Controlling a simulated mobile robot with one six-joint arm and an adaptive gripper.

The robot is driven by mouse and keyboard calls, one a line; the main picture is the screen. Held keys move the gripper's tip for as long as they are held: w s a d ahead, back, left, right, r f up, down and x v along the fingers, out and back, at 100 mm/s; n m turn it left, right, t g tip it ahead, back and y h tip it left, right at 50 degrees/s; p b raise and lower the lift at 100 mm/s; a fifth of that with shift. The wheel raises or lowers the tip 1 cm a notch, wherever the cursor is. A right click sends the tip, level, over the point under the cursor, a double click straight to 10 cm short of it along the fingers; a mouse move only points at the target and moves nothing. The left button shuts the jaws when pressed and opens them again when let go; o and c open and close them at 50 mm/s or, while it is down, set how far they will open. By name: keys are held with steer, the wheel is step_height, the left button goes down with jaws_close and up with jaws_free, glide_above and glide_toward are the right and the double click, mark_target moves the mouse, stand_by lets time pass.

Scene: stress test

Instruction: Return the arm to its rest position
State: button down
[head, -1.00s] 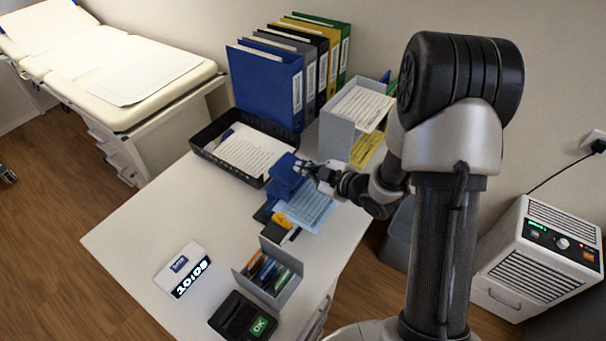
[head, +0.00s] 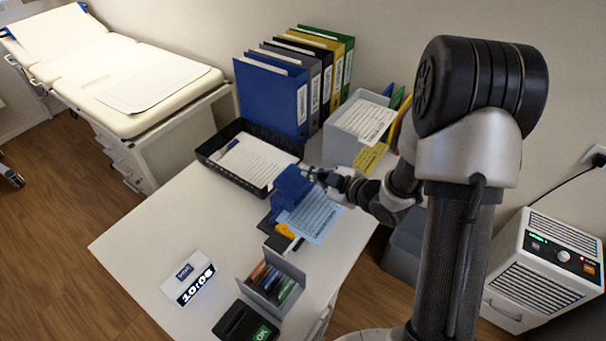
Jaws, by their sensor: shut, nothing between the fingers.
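My gripper (head: 309,172) is small in the head view, at the end of my arm on the right of the desk. It is shut and empty. It is over or beside a blue holder (head: 291,186) on the desk; I cannot tell whether they touch. A light-blue printed sheet (head: 314,216) lies just in front of and below my gripper, against the blue holder. My arm comes in from the right, and its large upper joint and dark link cover part of the wall and floor behind.
The white desk (head: 150,228) holds a black tray (head: 206,154) with papers, several binders (head: 270,95), a grey paper bin (head: 340,150), a pen box (head: 283,262), a clock (head: 188,280) and a black device (head: 238,325). A white floor unit (head: 535,262) stands at right. The desk's left part is clear.

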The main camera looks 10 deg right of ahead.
steer(key=s+d+r+m+g+h, duration=0.1)
steer(key=s+d+r+m+h, duration=0.25)
steer(key=r, duration=0.35)
steer(key=s+d+r+m+g+h, duration=0.1)
steer(key=s+d+r+m+h, duration=0.25)
steer(key=r, duration=0.35)
steer(key=s+a+r+m+g, duration=0.2)
steer(key=s+a+m, duration=0.1)
steer(key=s, duration=0.9)
steer(key=s+a+r+m+g, duration=0.1)
steer(key=s+a+m+g, duration=0.1)
steer(key=s, duration=1)
steer(key=shift+a+r+m+g, duration=0.3)
steer(key=shift+a+r+m, duration=0.1)
steer(key=shift+a+m, duration=0.5)
steer(key=shift+d, duration=0.1)
